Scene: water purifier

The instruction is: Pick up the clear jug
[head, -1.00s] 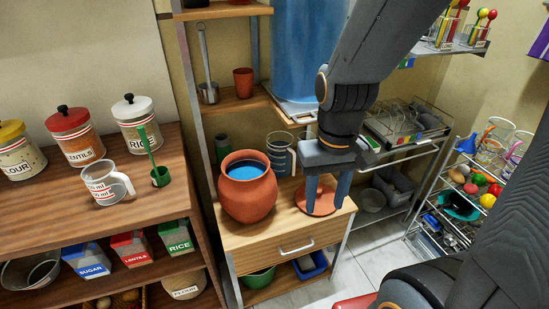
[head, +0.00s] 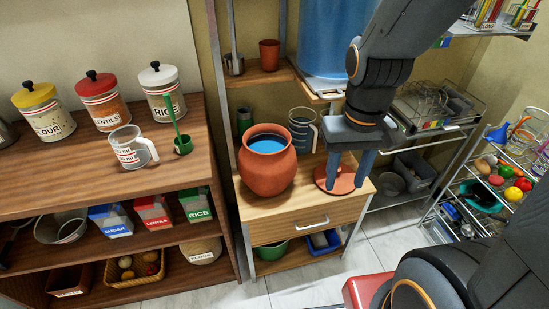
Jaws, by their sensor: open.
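A clear measuring jug (head: 130,152) with red markings and a handle on its right stands on the wooden counter at left. A second see-through jug (head: 302,130) with dark markings stands upright on the small wooden stand, behind and right of the clay pot (head: 267,170). My gripper (head: 347,187) points down with its two fingers apart and nothing seen between them. It is over the round terracotta lid (head: 342,178) at the stand's right side, right of and in front of the second jug. I cannot tell whether the fingertips touch the lid.
The clay pot holds blue water. A large blue tank (head: 336,40) stands on the shelf above the second jug. A green ladle (head: 181,135) and lidded jars (head: 162,92) share the counter with the left jug. A wire rack trolley (head: 490,185) is at right.

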